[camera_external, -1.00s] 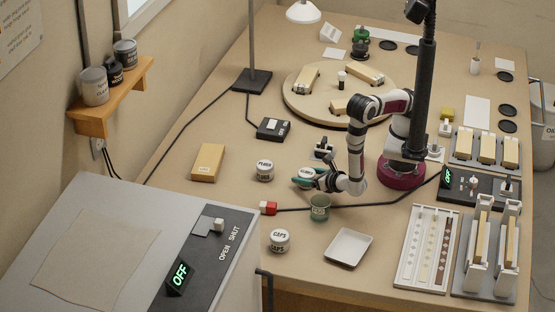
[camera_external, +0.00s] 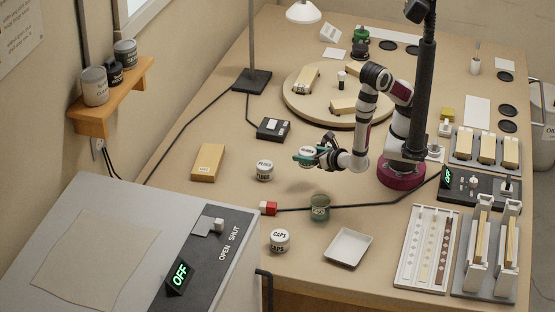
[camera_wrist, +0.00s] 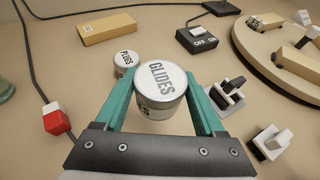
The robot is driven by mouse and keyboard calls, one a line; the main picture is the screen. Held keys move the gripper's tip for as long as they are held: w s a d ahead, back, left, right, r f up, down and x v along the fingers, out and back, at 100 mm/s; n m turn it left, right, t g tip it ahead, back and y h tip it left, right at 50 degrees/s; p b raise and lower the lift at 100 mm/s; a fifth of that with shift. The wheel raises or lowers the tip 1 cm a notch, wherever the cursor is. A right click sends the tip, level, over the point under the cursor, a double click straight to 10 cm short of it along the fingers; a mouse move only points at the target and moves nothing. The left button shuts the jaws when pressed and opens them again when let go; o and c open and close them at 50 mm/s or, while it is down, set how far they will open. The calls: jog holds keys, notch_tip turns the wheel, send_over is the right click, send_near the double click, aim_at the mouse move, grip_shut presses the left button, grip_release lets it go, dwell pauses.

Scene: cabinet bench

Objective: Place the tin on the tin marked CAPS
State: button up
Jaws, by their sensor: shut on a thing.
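My gripper (camera_external: 300,158) is shut on a white-lidded tin marked GLIDES (camera_wrist: 160,82) and holds it above the bench. The tin sits upright between the green fingers (camera_wrist: 158,100) in the wrist view. In the external view the held tin (camera_external: 309,151) shows partly behind a finger. The tin marked CAPS (camera_external: 280,240) stands on the bench near the front, below and left of my gripper in the picture, with nothing on its lid. It does not show in the wrist view.
A tin marked PLUGS (camera_external: 265,170) stands left of my gripper. A green cup (camera_external: 320,208), a red-and-white block (camera_external: 268,208) with a cable and a white tray (camera_external: 348,247) lie around the CAPS tin. A tan box (camera_external: 208,162) lies farther left. A turntable (camera_external: 300,108) stands behind.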

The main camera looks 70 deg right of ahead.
jog(key=shift+r, duration=0.7)
jog(key=w+a+r+n+t+y, duration=0.1)
jog(key=w+a+r+n+y, duration=0.15)
jog(key=a, duration=0.75)
jog(key=w+a+r+n+t+y, duration=0.15)
jog(key=a+r+n+y, duration=0.25)
jog(key=a, duration=0.6)
send_over(280, 235)
jog(key=shift+m+g, duration=0.25)
jog(key=shift+g, duration=0.1)
notch_tip(280, 235, down, 7)
jog(key=shift+w+d+r, duration=0.1)
jog(key=shift+w, duration=0.05)
jog(key=shift+f, duration=2.15)
jog(key=shift+f, duration=0.1)
jog(key=o, duration=1.4)
jog(key=shift+o, duration=0.2)
